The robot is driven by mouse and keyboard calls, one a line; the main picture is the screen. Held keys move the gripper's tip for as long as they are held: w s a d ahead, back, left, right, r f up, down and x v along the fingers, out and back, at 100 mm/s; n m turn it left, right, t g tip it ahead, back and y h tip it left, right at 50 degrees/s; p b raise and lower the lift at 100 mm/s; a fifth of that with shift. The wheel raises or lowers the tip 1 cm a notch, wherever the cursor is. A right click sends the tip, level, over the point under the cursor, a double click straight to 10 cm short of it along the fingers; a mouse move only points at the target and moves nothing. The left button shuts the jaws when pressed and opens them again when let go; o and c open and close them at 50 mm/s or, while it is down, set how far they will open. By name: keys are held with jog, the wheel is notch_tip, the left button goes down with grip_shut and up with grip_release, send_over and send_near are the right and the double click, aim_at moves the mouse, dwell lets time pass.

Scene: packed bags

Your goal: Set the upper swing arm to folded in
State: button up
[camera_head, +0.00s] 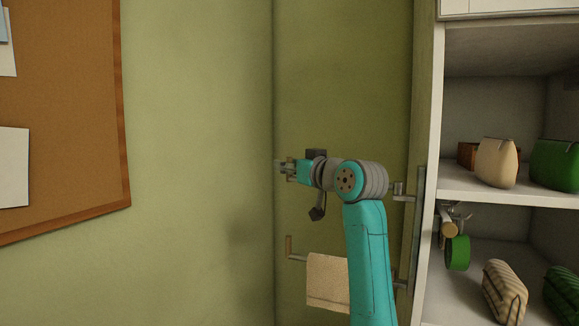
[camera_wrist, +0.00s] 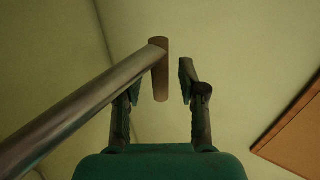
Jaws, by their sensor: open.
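The upper swing arm is a metal bar (camera_wrist: 85,112) with a brown upright end peg (camera_wrist: 161,70) in the wrist view. In the head view only its short stub (camera_head: 403,197) by the wall mount shows clearly; my arm hides most of the rest. The bar reaches out to the left, swung out from the mount. My gripper (camera_head: 284,166) is at its outer end. In the wrist view my gripper (camera_wrist: 159,82) is open, with the peg appearing between its fingers and the bar crossing in front of the left finger. Contact cannot be told.
A lower swing arm (camera_head: 296,257) holds a beige towel (camera_head: 327,283) below my arm. A white shelf (camera_head: 432,150) with several bags stands close on the right. A cork board (camera_head: 65,110) hangs on the left wall. The wall between is bare.

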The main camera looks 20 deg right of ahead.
grip_shut()
jog(key=shift+w, duration=0.15)
